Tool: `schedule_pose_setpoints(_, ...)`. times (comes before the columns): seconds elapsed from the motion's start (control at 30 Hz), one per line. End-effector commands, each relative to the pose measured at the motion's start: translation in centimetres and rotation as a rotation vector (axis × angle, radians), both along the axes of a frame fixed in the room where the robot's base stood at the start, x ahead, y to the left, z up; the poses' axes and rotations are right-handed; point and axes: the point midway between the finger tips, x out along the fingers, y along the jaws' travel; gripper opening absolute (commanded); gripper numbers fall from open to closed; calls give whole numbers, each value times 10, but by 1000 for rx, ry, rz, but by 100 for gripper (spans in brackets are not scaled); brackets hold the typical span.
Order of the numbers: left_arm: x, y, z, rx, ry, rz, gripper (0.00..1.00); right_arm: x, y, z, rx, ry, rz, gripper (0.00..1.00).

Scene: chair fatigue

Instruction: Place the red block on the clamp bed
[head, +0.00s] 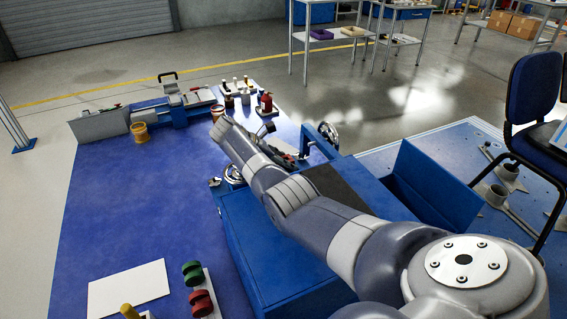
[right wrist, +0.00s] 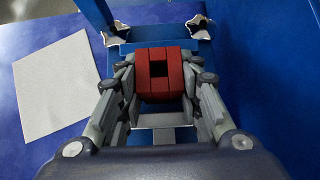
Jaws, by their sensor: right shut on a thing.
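In the right wrist view my right gripper (right wrist: 160,75) is shut on the red block (right wrist: 160,76), which has a dark square opening in its middle. Its two fingers press the block from left and right. Two silver star-shaped knobs (right wrist: 197,28) stand just beyond the block, beside blue metalwork. A pale metal bar (right wrist: 162,120) shows below the block. I cannot tell whether the block touches any surface or which part is the clamp bed. In the head view my arm hides the right gripper and the held block. My left gripper is not in view.
A white sheet (head: 129,289) lies on the blue table (head: 125,205), with green (head: 191,272) and red (head: 201,303) pieces on a strip beside it. A blue machine (head: 265,245) with a silver handwheel (head: 328,132) stands under my arm. The table's left middle is clear.

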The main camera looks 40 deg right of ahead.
Motion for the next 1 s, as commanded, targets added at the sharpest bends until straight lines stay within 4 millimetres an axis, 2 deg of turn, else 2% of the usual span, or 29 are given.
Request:
schedule_pose_setpoints(0.07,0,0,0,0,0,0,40,1,0,1,-2,-2,0,0)
schedule_pose_setpoints(0.1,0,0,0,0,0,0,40,0,0,0,0,-1,1,40)
schedule_pose_setpoints(0.17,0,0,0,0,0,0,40,0,0,0,0,0,0,53)
schedule_pose_setpoints(0.53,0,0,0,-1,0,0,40,0,0,1,0,-1,-1,53)
schedule_pose_setpoints(0.7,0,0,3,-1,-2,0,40,1,2,16,-1,-2,1,53)
schedule_pose_setpoints(1.0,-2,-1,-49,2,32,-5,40,13,38,55,0,-2,2,53)
